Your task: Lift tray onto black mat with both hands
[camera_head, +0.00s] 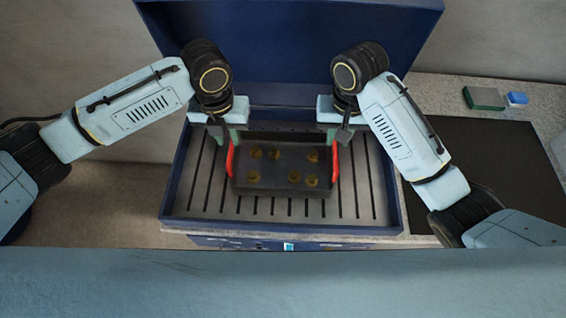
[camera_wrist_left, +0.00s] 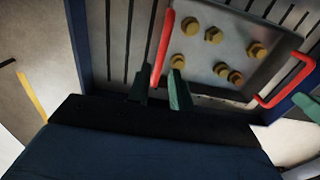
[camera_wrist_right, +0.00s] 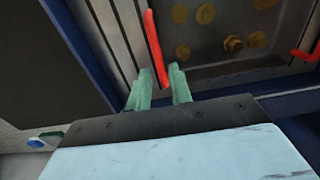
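The tray (camera_head: 281,189) is dark grey, holds several brass pieces and has a red handle at each side. It sits on the slotted grill of a blue grill-like box. My left gripper (camera_head: 228,140) is at the left handle; in the left wrist view its green fingers (camera_wrist_left: 159,88) are apart, with the red handle (camera_wrist_left: 162,45) between them. My right gripper (camera_head: 336,139) is at the right handle; in the right wrist view its fingers (camera_wrist_right: 161,84) are apart on either side of the red handle (camera_wrist_right: 154,45). The black mat (camera_head: 492,150) lies on the counter to the right.
The blue box (camera_head: 175,200) has a rim around the grill, and its raised lid (camera_head: 285,50) stands behind my grippers. The visible part of the mat is bare.

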